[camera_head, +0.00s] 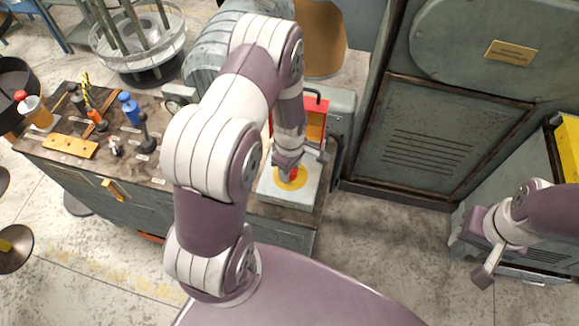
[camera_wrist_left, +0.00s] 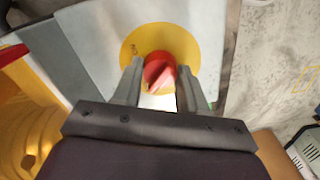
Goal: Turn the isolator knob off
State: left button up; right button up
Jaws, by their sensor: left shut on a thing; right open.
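The isolator knob (camera_wrist_left: 157,70) is red and sits on a round yellow plate (camera_wrist_left: 132,45) in the left wrist view. In the head view the knob is mostly hidden by my left gripper (camera_head: 287,168), and the yellow plate (camera_head: 291,183) shows around it on a pale grey box (camera_head: 268,192). My left gripper (camera_wrist_left: 157,84) is shut on the knob, with one finger on either side of it. My right gripper (camera_head: 482,272) is at the right of the head view, open and away from the knob.
A red and yellow unit (camera_head: 315,118) stands just behind the pale box. A workbench (camera_head: 60,150) with several small tools lies to the left. A large grey-green cabinet (camera_head: 430,130) stands behind to the right. Open floor (camera_head: 380,235) lies in front of it.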

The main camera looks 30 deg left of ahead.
pick_arm(q)
jog(key=shift+w, duration=0.1)
jog(key=o, duration=0.8)
jog(key=shift+c, duration=0.2)
jog(key=shift+o, duration=1.4)
jog(key=shift+d, duration=0.15)
jog(key=shift+r, duration=0.1)
notch_tip(320, 180, up, 13)
jog(key=b, duration=0.1)
jog(key=shift+f, duration=0.2)
